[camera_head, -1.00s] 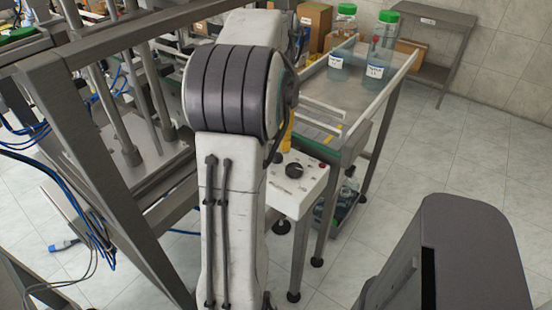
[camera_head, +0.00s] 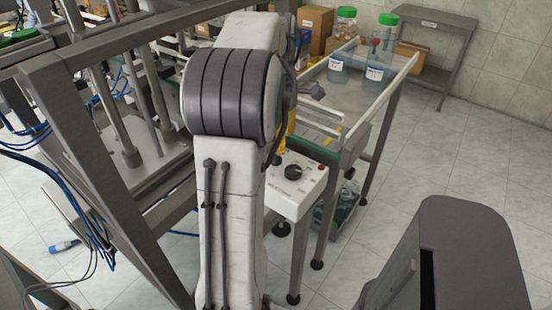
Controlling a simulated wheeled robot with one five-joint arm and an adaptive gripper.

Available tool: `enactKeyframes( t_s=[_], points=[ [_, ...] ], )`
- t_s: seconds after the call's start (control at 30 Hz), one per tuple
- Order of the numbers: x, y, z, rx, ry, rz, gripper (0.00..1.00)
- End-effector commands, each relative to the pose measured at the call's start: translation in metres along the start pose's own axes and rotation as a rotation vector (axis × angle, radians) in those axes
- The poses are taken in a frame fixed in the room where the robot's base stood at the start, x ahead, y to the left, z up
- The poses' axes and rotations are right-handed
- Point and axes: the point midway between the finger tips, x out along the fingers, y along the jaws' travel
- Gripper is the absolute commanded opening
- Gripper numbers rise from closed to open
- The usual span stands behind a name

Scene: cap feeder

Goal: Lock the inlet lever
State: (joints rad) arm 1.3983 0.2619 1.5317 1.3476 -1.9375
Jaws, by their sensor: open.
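I cannot pick out the inlet lever for certain in the head view; my arm covers much of the middle. A white control box (camera_head: 298,190) with a black rotary knob and a small red button stands just right of my arm. The jaws are open. I see nothing held in the visible part, and the rest is hidden behind the arm.
The metal table (camera_head: 350,82) has raised rails and carries two green-lidded jars, the left (camera_head: 342,45) and the right (camera_head: 382,52). Cardboard boxes (camera_head: 314,27) stand behind. A steel frame (camera_head: 95,175) with rods rises on the left. Tiled floor (camera_head: 450,165) is free on the right.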

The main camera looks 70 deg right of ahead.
Motion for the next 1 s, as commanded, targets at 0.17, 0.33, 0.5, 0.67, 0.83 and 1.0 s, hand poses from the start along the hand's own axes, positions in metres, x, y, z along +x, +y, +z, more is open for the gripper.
enactKeyframes(
  t_s=[0.17, 0.33, 0.5, 0.67, 0.83, 1.0],
  points=[
    [0.003, 0.000, 0.000, -0.087, 0.000, -0.001, 0.55],
    [0.018, -0.001, 0.000, -0.103, 0.001, -0.003, 0.55],
    [0.041, -0.001, 0.000, -0.101, 0.002, -0.004, 0.55],
    [0.058, 0.000, 0.000, -0.101, 0.001, -0.002, 0.55],
    [0.069, 0.000, 0.000, -0.100, 0.001, -0.001, 0.55],
    [0.073, 0.000, 0.000, -0.100, 0.000, 0.000, 0.55]
  ],
)
